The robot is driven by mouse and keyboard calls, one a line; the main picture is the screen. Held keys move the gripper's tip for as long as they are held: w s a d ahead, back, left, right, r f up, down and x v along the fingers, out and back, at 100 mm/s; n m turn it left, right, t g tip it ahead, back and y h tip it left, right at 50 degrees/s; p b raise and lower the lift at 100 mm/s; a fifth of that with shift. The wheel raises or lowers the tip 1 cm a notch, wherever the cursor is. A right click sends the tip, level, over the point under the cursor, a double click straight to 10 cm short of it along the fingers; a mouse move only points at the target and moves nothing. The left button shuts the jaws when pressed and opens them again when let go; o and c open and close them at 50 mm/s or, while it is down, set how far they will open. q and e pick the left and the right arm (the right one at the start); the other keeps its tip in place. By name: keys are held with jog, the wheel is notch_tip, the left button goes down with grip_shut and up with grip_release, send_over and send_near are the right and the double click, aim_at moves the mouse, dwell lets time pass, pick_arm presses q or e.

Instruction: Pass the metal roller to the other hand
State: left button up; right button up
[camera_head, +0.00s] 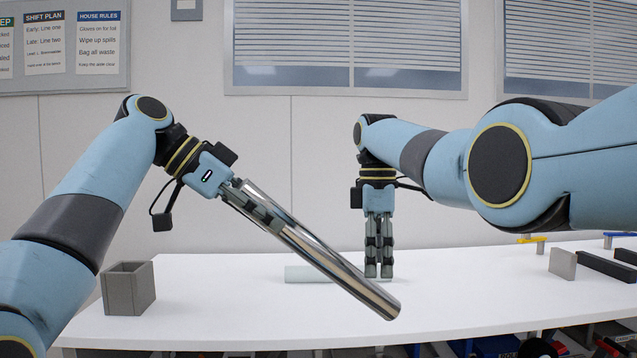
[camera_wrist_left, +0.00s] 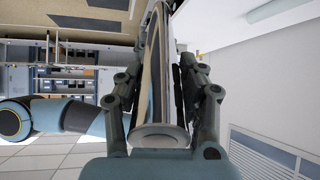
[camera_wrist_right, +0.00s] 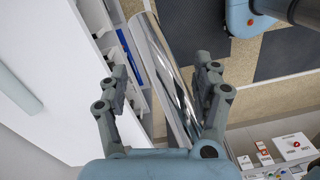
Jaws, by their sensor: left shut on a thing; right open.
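The metal roller (camera_head: 335,262) is a long, shiny cylinder held in the air above the white table, tilted down to the right. My left gripper (camera_head: 262,214) is shut on its upper-left part. In the left wrist view the roller (camera_wrist_left: 155,75) runs between the fingers, with a flat round end near the palm. My right gripper (camera_head: 379,272) is open and points down, its fingertips close to the roller's lower-right end. In the right wrist view the roller (camera_wrist_right: 165,75) shows between the spread fingers (camera_wrist_right: 163,65). Whether they touch it, I cannot tell.
A pale cylinder (camera_head: 303,274) lies on the white table (camera_head: 230,320) behind the roller. An open grey box (camera_head: 126,290) stands at the left. A grey plate (camera_head: 562,263) and dark bars (camera_head: 606,266) are at the right. The front middle of the table is clear.

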aim_at(318, 254)
pick_arm(q)
jog(key=shift+r, duration=0.1)
pick_arm(e)
jog(key=a+r+n, duration=0.2)
jog(key=a+r, duration=0.1)
jog(key=r, duration=0.1)
jog(key=s+a+r+n, duration=0.1)
jog(key=a+r, duration=0.2)
jog(key=r, duration=0.1)
jog(key=s+a+r+n, duration=0.1)
jog(key=a+r+n, duration=0.1)
jog(key=a+r, duration=0.2)
jog(key=shift+a+r+n+t, duration=0.1)
jog(key=shift+r+n+t, duration=0.2)
jog(key=shift+r, duration=0.2)
jog(key=shift+a, duration=0.15)
notch_tip(318, 254, down, 12)
jog(key=shift+r, duration=0.2)
grip_shut()
pick_arm(q)
jog(key=o, duration=1.2)
jog(key=shift+o, duration=0.2)
